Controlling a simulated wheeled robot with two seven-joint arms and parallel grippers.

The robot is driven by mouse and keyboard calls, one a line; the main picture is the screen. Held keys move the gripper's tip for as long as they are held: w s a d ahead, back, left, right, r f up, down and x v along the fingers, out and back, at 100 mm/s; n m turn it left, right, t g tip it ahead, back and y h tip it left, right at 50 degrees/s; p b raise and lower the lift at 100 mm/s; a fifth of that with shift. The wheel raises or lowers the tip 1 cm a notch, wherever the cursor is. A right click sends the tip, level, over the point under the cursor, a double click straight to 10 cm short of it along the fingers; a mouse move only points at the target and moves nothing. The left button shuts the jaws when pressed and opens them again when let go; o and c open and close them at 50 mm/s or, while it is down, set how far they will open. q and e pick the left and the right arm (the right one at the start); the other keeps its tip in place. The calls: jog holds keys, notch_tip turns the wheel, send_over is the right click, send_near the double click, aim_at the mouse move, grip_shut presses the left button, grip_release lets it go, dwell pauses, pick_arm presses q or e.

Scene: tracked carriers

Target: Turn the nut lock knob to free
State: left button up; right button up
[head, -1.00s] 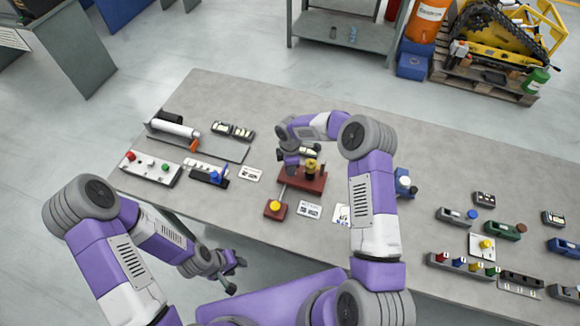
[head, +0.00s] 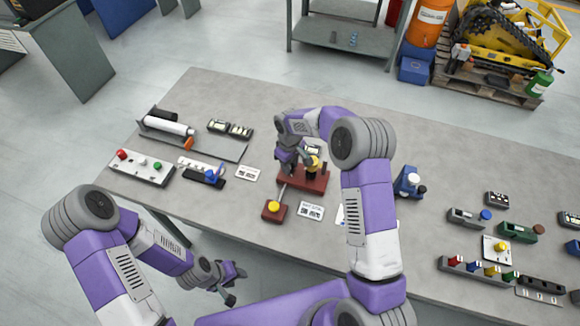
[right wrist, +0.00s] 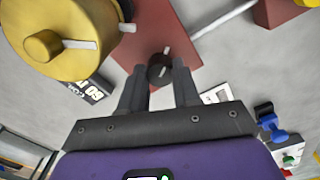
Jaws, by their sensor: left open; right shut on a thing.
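A small dark knob (right wrist: 160,68) with a pale line across it sits on a red block (right wrist: 150,45). I take it to be the nut lock knob. In the right wrist view my right gripper (right wrist: 160,76) has its two fingertips closed on its sides. In the head view my right gripper (head: 290,165) is at the left part of the red block (head: 316,184) and hides the knob. A large yellow knob (right wrist: 75,35) with a pale pointer stands beside it. My left gripper (head: 232,284) is open and empty, off the table's near edge.
A rod runs from the red block to a smaller red block with a yellow knob (head: 274,207). Printed cards lie close by, one of them (head: 311,212) in front. A blue device (head: 408,184) stands to the right. The table (head: 260,110) is clear behind.

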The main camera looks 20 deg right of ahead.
jog(key=m+b, duration=0.1)
jog(key=m, duration=0.3)
jog(key=shift+m, duration=0.4)
dwell(0.4)
jog(key=o, duration=1.1)
jog(key=shift+c, duration=0.2)
jog(key=shift+r, duration=3.85)
